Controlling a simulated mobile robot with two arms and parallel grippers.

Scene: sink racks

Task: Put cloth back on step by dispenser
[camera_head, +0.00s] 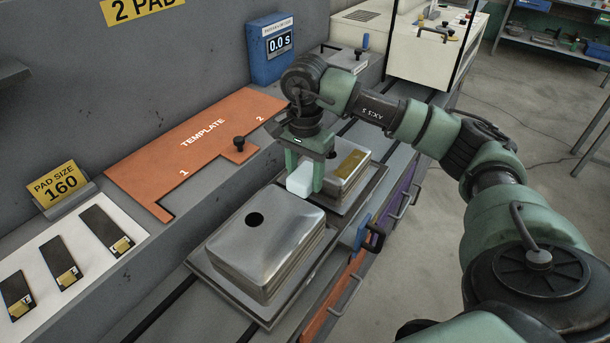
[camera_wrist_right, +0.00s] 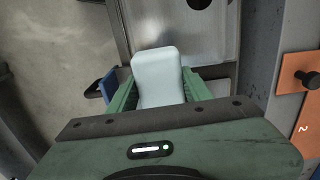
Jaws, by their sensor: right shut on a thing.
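The cloth is a small pale white block-like piece (camera_head: 299,184). My right gripper (camera_head: 305,176) is shut on it and points down, with the cloth held between its green fingers. In the right wrist view the cloth (camera_wrist_right: 158,75) stands up between the fingers. I cannot tell which thing is the dispenser or the step. My left gripper is not in view.
An orange template (camera_head: 205,135) with a black knob lies along the back left. A blue timer box (camera_head: 270,50) reads 0.0 S. Several dark pads lie on a white board (camera_head: 75,235). A blue-and-black handle (camera_head: 374,238) sits at the front edge.

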